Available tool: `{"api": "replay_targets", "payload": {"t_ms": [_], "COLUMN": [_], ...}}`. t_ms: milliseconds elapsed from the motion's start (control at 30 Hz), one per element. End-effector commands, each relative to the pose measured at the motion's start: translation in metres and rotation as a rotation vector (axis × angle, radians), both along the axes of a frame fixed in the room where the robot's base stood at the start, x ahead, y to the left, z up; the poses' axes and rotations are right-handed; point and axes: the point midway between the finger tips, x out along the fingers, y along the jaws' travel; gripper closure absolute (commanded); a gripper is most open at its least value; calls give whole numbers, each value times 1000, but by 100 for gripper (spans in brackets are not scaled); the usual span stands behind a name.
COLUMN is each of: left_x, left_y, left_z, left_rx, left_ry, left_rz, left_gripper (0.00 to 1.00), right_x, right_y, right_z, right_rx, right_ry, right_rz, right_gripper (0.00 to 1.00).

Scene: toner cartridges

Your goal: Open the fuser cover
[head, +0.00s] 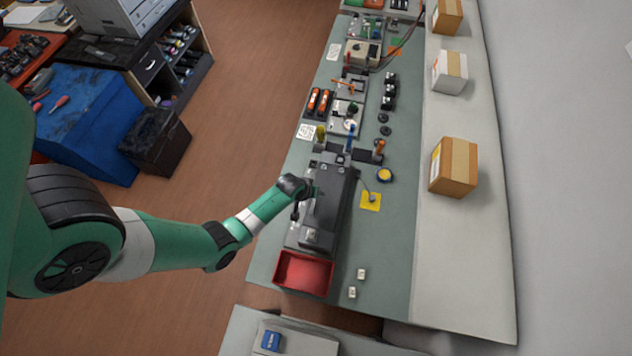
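A long dark grey unit (334,191), which looks like the fuser with its cover, lies on the green-grey workbench (402,235). Its top looks closed, though it is too small to be sure. My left gripper (296,214) is at the unit's left side, pointing down near its edge. I cannot tell whether it touches the unit or whether its fingers are open. My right gripper is not in view.
A red tray (303,273) stands at the unit's near end, with two small white blocks to its right. A yellow pad (371,201) with a small knob lies right of the unit. Cardboard boxes (453,167) stand on the right-hand ledge.

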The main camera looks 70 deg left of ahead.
Motion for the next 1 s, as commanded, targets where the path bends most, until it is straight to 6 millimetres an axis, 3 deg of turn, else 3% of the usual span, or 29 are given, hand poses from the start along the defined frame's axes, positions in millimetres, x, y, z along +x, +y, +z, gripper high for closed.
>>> {"api": "replay_targets", "payload": {"t_ms": [133,367,400,1000], "left_x": [0,0,0,0], "left_y": [0,0,0,0], "left_z": [1,1,1,1], "left_rx": [0,0,0,0], "left_ry": [0,0,0,0], "left_rz": [0,-1,-1,-1], "left_gripper": [57,98,100,100], "right_x": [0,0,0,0], "right_y": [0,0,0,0], "right_z": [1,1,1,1], "right_rx": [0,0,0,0], "right_ry": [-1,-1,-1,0], "right_rz": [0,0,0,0], "right_gripper": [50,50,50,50]}}
